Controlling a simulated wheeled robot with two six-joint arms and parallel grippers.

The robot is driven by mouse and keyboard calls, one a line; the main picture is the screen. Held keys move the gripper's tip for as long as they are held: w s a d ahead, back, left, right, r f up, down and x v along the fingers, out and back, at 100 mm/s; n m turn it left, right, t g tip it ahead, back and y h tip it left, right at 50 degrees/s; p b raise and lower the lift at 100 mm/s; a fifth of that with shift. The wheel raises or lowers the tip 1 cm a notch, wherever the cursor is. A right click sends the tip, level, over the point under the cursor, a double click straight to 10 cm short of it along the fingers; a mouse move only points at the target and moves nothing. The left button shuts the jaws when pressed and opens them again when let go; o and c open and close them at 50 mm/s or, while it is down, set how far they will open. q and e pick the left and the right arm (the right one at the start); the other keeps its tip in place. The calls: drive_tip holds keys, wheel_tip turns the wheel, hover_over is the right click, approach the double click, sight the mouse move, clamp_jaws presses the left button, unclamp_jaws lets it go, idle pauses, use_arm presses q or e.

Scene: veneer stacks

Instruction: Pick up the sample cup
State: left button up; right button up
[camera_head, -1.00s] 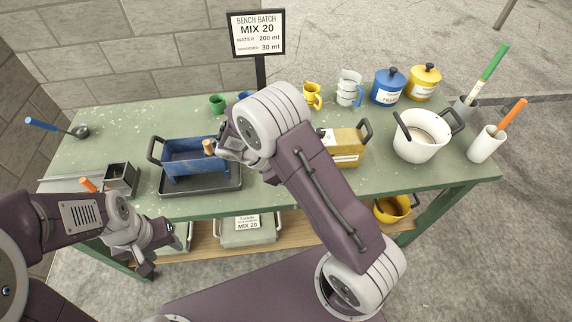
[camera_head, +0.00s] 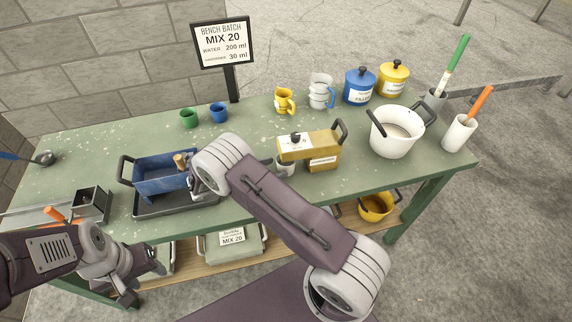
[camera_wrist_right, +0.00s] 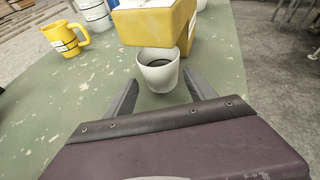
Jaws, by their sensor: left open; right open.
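A small white-grey cup (camera_wrist_right: 158,72) with a dark inside stands upright on the green bench, below and in front of a yellow box-shaped container. I take it as the sample cup; in the head view it is partly hidden (camera_head: 286,170) by my right arm. My right gripper (camera_wrist_right: 162,93) is open, its two fingers on either side of the near part of the cup and not visibly touching it. My left gripper (camera_head: 146,275) is open and empty at the bench's front edge, low left.
The yellow container (camera_head: 310,150) is close behind the cup. A blue trough (camera_head: 165,177) on a dark tray (camera_head: 180,206) lies to the left. Green (camera_head: 188,118) and blue (camera_head: 219,112) cups, a yellow jug (camera_head: 284,101) and a white pot (camera_head: 397,142) stand further back or right.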

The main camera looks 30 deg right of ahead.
sight(279, 168)
drive_tip(key=p+x, duration=0.1)
drive_tip(key=x, duration=0.4)
drive_tip(key=shift+d+f, duration=0.1)
drive_tip(key=c, duration=0.6)
use_arm(q)
drive_tip(key=shift+r, duration=0.6)
use_arm(e)
drive_tip(key=c, duration=0.5)
use_arm(q)
drive_tip(key=shift+r, duration=0.1)
use_arm(e)
drive_tip(key=shift+s, duration=0.1)
drive_tip(key=shift+c, duration=0.2)
